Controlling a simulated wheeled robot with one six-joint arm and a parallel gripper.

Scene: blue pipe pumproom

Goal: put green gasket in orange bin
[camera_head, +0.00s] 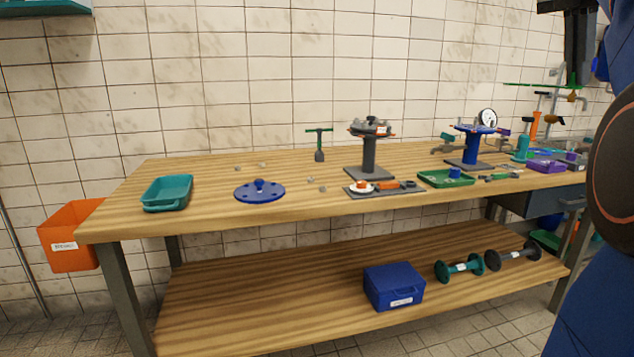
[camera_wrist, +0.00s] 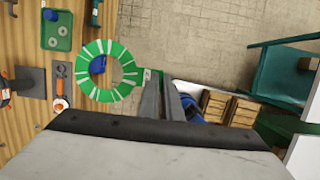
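The green gasket (camera_wrist: 110,94) is a flat ring with pale segments and a small tab, seen face-on in the wrist view. In the head view it shows edge-on as a thin green line (camera_head: 530,85) above the right end of the bench. My gripper (camera_head: 573,82) points down at the upper right. Its fingers (camera_wrist: 160,78) are close together on the gasket's tab, and the ring sticks out to the left, held level in the air. The orange bin (camera_head: 66,245), with a white label, hangs at the bench's left end, far from my gripper. Its inside is mostly hidden.
The wooden bench (camera_head: 215,207) carries a teal tray (camera_head: 167,193), a blue flange (camera_head: 260,191), a grey pump stand (camera_head: 369,153), a blue stand (camera_head: 472,150) and a green tray (camera_head: 446,179). A blue box (camera_head: 394,286) sits on the lower shelf. The air above the bench's left half is clear.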

